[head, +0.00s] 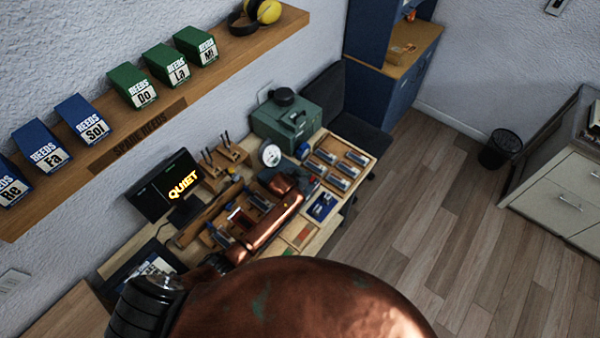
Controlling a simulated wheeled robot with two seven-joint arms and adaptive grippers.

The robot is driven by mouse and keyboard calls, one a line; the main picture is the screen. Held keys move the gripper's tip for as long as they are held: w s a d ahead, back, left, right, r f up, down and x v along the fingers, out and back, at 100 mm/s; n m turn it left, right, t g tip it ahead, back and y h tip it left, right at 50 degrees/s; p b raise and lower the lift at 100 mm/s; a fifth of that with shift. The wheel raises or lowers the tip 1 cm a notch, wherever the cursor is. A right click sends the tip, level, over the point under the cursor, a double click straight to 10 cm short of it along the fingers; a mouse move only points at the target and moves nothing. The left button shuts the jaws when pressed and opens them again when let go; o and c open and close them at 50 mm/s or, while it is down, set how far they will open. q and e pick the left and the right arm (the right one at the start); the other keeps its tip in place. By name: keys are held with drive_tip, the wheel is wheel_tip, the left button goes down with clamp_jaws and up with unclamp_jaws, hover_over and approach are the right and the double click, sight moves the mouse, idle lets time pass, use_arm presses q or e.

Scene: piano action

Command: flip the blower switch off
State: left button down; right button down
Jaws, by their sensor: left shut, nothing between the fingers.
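A green box-shaped unit (287,122) with a dark round part on top stands at the back of the workbench; it looks like the blower. I cannot make out its switch or the switch's position at this size. My left arm reaches over the bench from the bottom of the head view. My left gripper (308,168) is small and dark at the end of the copper arm, in front of the green unit and apart from it. It is shut and empty. My right gripper is not in view.
A round white gauge (271,155) and a tray of metal reed parts (345,168) flank the gripper. A dark screen reading QUIET (165,185) stands at the bench's left. Above, a wooden shelf (225,72) holds labelled reed boxes. Open floor (450,220) lies right.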

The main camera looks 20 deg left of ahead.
use_arm(q)
wheel_tip(320, 180, up, 4)
drive_tip(key=p, duration=0.3)
drive_tip(key=shift+w+a+r+p, duration=0.1)
drive_tip(key=shift+a+r+p, duration=0.05)
drive_tip(key=shift+p, duration=0.15)
drive_tip(key=a+b+v, duration=0.1)
drive_tip(key=b+v, duration=0.1)
drive_tip(key=v, duration=0.7)
drive_tip(key=shift+a, duration=0.35)
